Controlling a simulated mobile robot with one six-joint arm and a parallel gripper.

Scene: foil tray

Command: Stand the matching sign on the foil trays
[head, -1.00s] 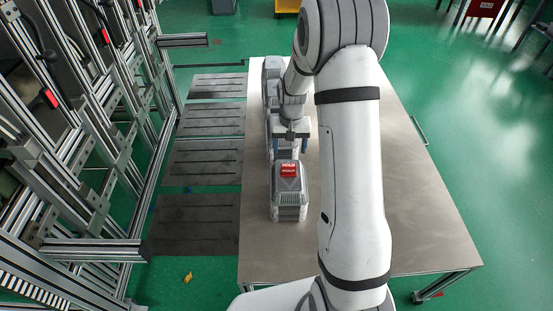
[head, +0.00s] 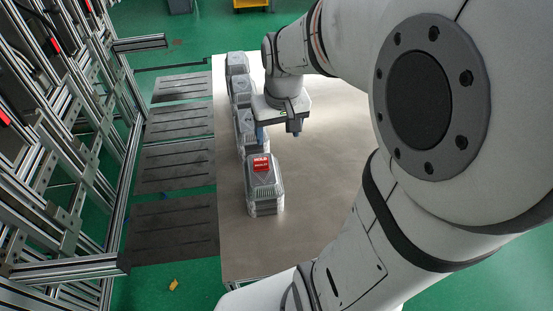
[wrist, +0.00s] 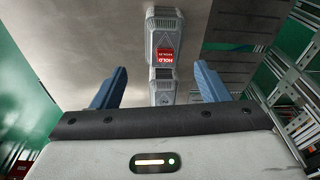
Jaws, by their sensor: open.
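Several stacks of foil trays with grey lids stand in a row along the table's left side. The nearest stack (head: 265,197) bears a red sign (head: 262,164) reading HOLD, with a smaller second line I cannot read surely. The sign also shows in the wrist view (wrist: 165,56), at the end of that stack (wrist: 165,22). A second stack (head: 247,124) is partly hidden by my gripper (head: 279,136); a stack shows between the blue fingers in the wrist view (wrist: 163,88). My gripper is open and empty, just right of the row and beyond the signed stack.
The table (head: 310,190) is bare to the right of the row. Dark floor plates (head: 174,228) and an aluminium frame (head: 75,180) lie to the left. A yellow scrap (head: 173,285) is on the green floor. My arm hides the table's right side.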

